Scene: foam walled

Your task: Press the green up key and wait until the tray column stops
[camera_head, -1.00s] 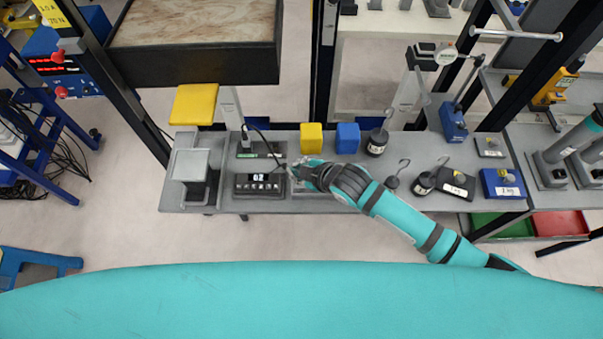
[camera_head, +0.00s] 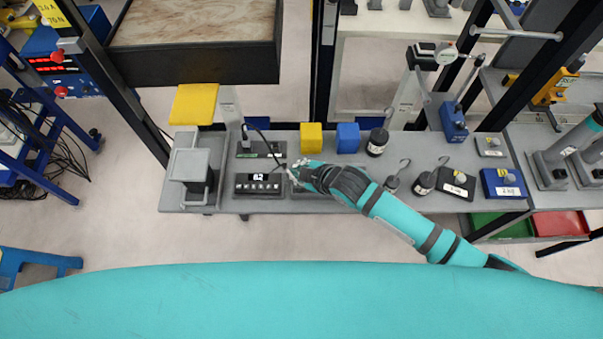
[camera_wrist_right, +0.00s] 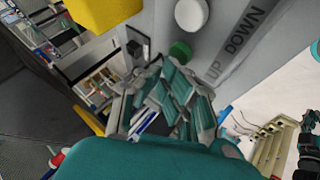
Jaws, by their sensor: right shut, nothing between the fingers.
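The green key (camera_wrist_right: 180,50) is a round button beside the word UP on a grey panel in the wrist view. A white round key (camera_wrist_right: 191,14) is beside the word DOWN. My right gripper (camera_wrist_right: 160,72) is shut and empty, its tips close to the green key; I cannot tell whether they touch. In the head view my right gripper (camera_head: 293,172) is over the panel on the bench and hides the keys. A grey square-topped stand (camera_head: 189,165), possibly the tray column, is at the bench's left end. My left gripper is not in view.
A black display box (camera_head: 258,185) sits left of my gripper on the grey bench (camera_head: 225,203). Yellow (camera_head: 311,137) and blue (camera_head: 347,138) blocks stand behind it. Hooked weights (camera_head: 424,182) and labelled boxes (camera_head: 502,184) stand to the right.

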